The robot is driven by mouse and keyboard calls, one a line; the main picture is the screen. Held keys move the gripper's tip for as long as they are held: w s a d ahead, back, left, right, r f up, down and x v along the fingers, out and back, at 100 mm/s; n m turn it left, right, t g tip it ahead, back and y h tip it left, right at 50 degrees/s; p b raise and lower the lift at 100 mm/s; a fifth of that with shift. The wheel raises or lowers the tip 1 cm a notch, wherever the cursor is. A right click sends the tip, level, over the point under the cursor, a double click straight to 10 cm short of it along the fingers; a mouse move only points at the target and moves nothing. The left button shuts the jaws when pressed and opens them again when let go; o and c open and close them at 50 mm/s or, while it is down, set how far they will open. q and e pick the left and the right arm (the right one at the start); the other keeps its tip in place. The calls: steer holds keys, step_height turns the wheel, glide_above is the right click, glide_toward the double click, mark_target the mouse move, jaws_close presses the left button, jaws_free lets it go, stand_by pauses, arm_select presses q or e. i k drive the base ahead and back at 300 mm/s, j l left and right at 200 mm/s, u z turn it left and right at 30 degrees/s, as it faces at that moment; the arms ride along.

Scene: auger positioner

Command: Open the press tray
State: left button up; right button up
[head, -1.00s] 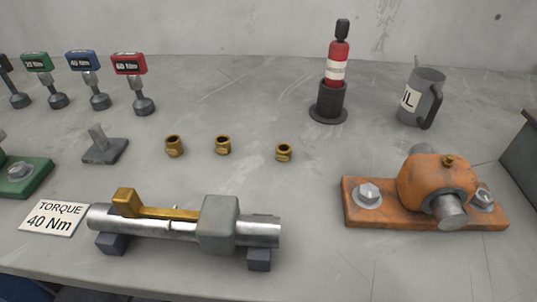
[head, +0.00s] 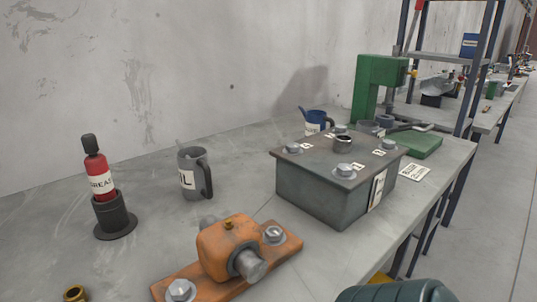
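A green press (head: 371,88) stands on the bench at the back right, beyond a dark grey metal box. Its upright and head show, and a green base plate (head: 420,144) lies at its foot. The box hides part of the press's lower side. I cannot make out a press tray for certain. Neither of my grippers is in view.
The grey box (head: 318,190) has bolts and labels on its lid. Shelving rises behind the press. Open floor (head: 500,210) lies at right.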

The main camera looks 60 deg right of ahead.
mark_target(386, 122)
steer(key=k+l+z, duration=0.25)
steer(key=k+l, duration=0.3)
steer(key=l+z, duration=0.1)
steer(key=z, duration=1.9)
